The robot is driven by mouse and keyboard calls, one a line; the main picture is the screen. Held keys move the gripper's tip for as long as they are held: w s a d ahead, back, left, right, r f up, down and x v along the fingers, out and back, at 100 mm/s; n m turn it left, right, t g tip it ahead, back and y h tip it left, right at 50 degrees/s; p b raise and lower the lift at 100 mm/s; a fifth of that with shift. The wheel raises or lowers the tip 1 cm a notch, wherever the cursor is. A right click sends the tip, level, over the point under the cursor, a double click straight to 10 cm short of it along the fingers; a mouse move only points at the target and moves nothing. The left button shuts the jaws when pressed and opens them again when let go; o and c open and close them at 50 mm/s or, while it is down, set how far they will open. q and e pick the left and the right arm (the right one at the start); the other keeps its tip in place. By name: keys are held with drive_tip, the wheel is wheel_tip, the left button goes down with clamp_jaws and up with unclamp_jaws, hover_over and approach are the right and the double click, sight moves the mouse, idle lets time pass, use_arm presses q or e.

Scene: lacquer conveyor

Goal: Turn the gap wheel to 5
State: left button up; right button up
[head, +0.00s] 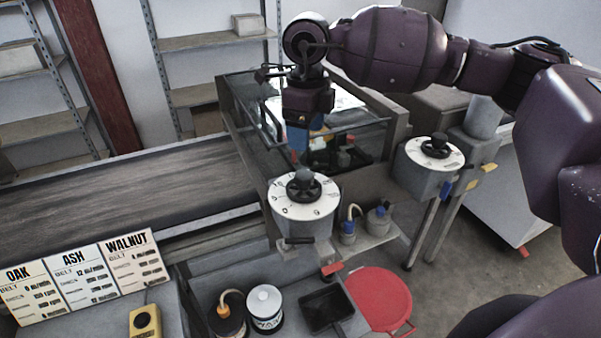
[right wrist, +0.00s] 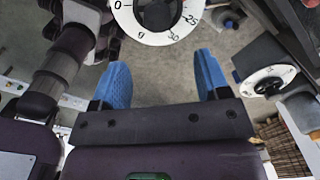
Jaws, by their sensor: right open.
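Two round white dials with black hand wheels show in the head view: a nearer one (head: 281,205) at the middle and a farther one (head: 453,158) at the right. I cannot read which is the gap wheel. My right gripper (head: 298,148) hangs above and just behind the nearer dial, apart from it. In the right wrist view the blue fingers (right wrist: 164,75) are spread with nothing between them. A dial (right wrist: 180,32) marked 0 and 25 is at the top edge, partly cut off, beyond the fingertips. Another dial (right wrist: 268,80) is at the right. The left gripper is not in view.
A conveyor belt (head: 120,190) runs in from the left to a glass-sided machine (head: 240,110). OAK, ASH and WALNUT cards (head: 85,275) stand at lower left. A white-lidded pot (head: 264,300), a black tray (head: 325,308) and a red round lid (head: 385,297) are in front.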

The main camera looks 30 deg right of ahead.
sight(304, 174)
drive_tip(key=f+p, duration=0.1)
drive_tip(key=f, duration=0.8)
drive_tip(key=shift+a+f, duration=0.2)
drive_tip(key=shift+f, duration=0.6)
drive_tip(key=shift+c, duration=0.3)
